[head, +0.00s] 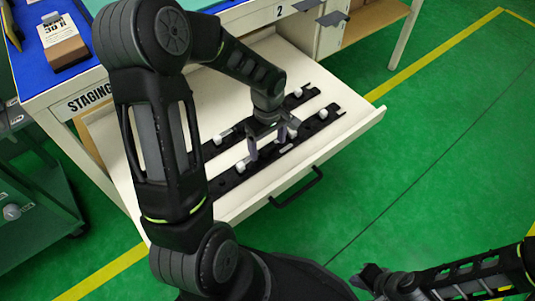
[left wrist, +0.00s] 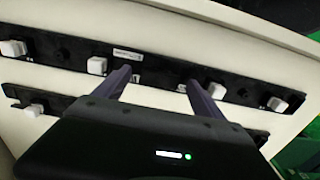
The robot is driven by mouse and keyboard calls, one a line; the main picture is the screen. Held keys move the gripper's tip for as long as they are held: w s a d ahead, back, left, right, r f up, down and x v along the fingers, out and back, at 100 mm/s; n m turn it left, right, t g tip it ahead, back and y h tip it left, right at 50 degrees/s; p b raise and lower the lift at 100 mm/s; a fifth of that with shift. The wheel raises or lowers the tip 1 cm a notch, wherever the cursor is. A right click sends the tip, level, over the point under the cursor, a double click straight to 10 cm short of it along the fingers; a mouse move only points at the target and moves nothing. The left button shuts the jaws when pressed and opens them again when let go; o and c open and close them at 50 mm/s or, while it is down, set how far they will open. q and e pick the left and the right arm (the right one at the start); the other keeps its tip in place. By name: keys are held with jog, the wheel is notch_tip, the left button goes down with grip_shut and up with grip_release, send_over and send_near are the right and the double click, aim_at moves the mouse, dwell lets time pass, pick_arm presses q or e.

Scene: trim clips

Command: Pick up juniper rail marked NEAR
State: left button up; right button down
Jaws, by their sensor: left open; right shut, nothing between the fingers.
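Two black rails with white clips lie roughly parallel in the open drawer. The near rail (head: 315,123), by the drawer front, is also the upper one in the left wrist view (left wrist: 60,50); it bears a small pale label too small to read. The far rail (head: 226,140) is partly hidden by my arm and, in the left wrist view (left wrist: 65,105), by the gripper body. My left gripper (head: 268,147) is open over the near rail, its fingertips apart along the rail's length; contact cannot be told. My right gripper (head: 372,283) is shut and empty, over the floor.
The cream drawer (head: 345,133) is pulled out, with a black handle (head: 297,187) on its front. A blue-topped bench (head: 30,77) marked STAGING carries a brown box (head: 66,53). A green cart (head: 40,225) stands left. The green floor at right is clear.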

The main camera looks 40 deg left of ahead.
aim_at(268, 148)
pick_arm(q)
jog(key=shift+f, duration=0.15)
jog(key=shift+c, duration=0.2)
dwell(0.3)
grip_shut()
dwell(0.7)
notch_tip(268, 148, up, 10)
jog(key=p, duration=0.3)
dwell(0.8)
